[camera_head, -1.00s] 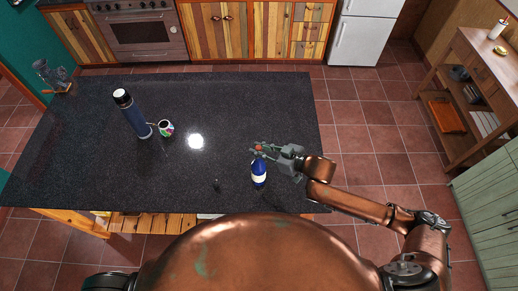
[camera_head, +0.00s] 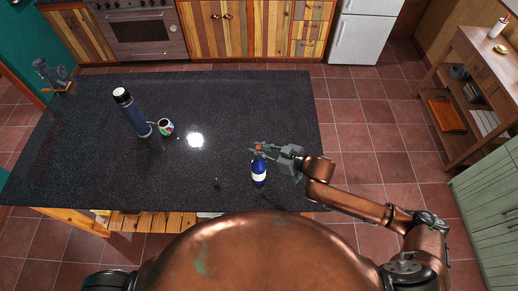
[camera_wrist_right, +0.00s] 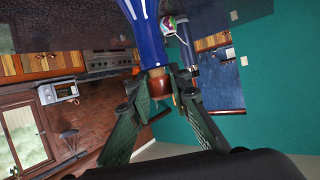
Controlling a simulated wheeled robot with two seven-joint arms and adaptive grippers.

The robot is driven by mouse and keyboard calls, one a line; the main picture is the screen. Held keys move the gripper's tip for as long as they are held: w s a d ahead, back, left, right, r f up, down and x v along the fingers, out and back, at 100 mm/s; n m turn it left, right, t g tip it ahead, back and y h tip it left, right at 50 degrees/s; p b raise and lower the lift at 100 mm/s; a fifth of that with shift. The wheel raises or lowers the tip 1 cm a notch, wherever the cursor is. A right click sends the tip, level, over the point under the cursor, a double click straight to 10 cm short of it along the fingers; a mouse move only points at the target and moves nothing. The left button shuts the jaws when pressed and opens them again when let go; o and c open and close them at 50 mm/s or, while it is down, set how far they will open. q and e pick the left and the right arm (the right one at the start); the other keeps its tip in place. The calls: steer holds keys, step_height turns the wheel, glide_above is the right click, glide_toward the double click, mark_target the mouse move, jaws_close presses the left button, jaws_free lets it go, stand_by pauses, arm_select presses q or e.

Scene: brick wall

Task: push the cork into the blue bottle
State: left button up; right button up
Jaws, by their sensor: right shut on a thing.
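The blue bottle (camera_head: 259,174) with a white label stands upright on the dark counter near its front right part. The cork (camera_head: 258,148) shows as a small orange-brown spot at the top of the bottle. In the right wrist view the cork (camera_wrist_right: 159,84) sits between the fingers at the mouth of the bottle (camera_wrist_right: 150,40). How deep it sits in the neck I cannot tell. My right gripper (camera_head: 263,152) is shut on the cork, reaching in from the right; it also shows in the wrist view (camera_wrist_right: 168,80). My left gripper is not in view.
A dark blue flask (camera_head: 133,114) and a patterned mug (camera_head: 166,127) stand on the left of the counter (camera_head: 90,165). A grey object on a wooden base (camera_head: 52,76) is at the far left corner. The counter around the bottle is mostly clear.

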steer(key=shift+s+f, duration=0.1)
steer(key=shift+f, duration=0.5)
stand_by(0.3)
steer(key=o, duration=0.8)
steer(key=shift+r, duration=0.1)
steer(key=shift+d+r, duration=0.1)
steer(key=v, duration=1.1)
steer(key=shift+s+d+r, duration=0.1)
steer(key=shift+s+d, duration=0.05)
steer(key=shift+d, duration=0.2)
